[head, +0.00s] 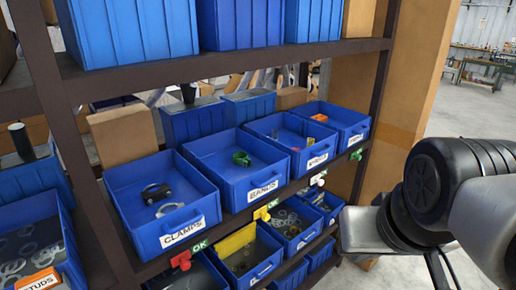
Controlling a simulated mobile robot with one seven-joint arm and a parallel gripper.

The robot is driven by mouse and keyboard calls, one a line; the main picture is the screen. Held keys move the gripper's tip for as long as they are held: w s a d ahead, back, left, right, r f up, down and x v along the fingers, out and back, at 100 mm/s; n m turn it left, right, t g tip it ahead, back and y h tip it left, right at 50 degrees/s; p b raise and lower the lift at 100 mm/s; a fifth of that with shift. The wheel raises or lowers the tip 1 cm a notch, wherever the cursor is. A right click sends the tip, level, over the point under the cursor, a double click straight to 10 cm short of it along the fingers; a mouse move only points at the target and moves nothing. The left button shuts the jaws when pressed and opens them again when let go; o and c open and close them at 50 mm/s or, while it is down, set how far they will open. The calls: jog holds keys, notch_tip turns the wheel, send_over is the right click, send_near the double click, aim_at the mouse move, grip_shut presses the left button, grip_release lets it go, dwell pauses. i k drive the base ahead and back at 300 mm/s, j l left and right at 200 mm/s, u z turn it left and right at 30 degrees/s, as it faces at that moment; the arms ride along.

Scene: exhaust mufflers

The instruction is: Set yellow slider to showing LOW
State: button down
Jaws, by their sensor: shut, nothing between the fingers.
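The yellow slider (261,214) is a small block on the dark shelf edge, below the blue bin labelled BANDS (236,168). A green label reading OK (273,204) shows just to its right. No LOW text is readable beside it. My arm comes in from the right, well to the right of the slider and apart from it. My gripper's fingers cannot be seen in the head view.
A red slider (181,260) with an OK label sits to the left, under the CLAMPS bin (160,198). A white slider (318,180) and a green slider (356,155) sit further right. Lower bins, one holding a yellow piece (236,241), jut out below.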

aim_at(262, 212)
jog(key=j+u, duration=0.1)
jog(key=u, duration=0.4)
jog(key=k+l+u, duration=0.1)
jog(key=l+u, duration=0.15)
jog(key=l, duration=0.2)
jog(key=k+l+u, duration=0.1)
jog(key=l+u, duration=0.15)
jog(key=l, duration=0.2)
jog(key=i+j+z, duration=0.15)
